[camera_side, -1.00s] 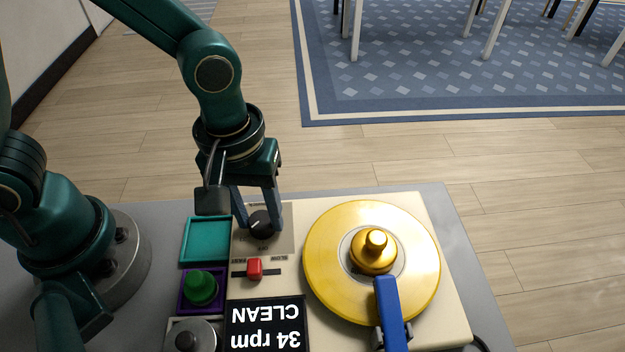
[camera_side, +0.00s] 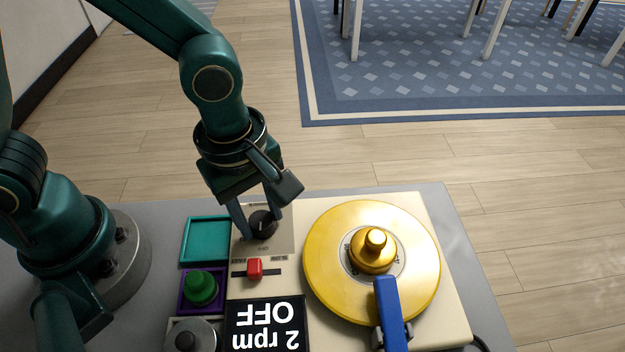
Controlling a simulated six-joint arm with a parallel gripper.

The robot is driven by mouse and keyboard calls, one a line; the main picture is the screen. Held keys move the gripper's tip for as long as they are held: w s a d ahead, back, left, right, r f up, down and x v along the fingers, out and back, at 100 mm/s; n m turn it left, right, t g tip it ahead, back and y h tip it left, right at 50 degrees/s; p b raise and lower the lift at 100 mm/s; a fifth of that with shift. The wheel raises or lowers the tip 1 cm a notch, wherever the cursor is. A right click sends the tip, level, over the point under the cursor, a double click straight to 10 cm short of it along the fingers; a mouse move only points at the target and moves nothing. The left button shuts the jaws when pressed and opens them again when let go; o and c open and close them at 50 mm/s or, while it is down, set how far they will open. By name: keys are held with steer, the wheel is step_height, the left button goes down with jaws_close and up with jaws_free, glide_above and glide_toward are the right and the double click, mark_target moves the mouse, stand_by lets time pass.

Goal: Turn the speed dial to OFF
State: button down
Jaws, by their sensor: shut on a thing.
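The speed dial (camera_side: 263,224) is a small black knob on the cream panel of the turntable machine. My gripper (camera_side: 258,228) points down over it, with its two fingers shut on the dial from either side. The fingers partly cover the dial and the labels around it. The black display (camera_side: 265,325) appears upside down and reads "2 rpm" and "OFF".
Right of the dial is a yellow turntable (camera_side: 325,265) with a gold knob (camera_side: 375,245) and a blue arm (camera_side: 390,310). A red slider (camera_side: 255,268) sits below the dial. A teal tray (camera_side: 184,255) and a green button (camera_side: 201,288) are at left.

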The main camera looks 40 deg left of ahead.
mark_target(258, 222)
steer(key=shift+n, duration=0.3)
steer(key=shift+c, duration=1.9)
jaws_free()
steer(key=shift+s+r, duration=0.15)
steer(key=shift+r, duration=2.45)
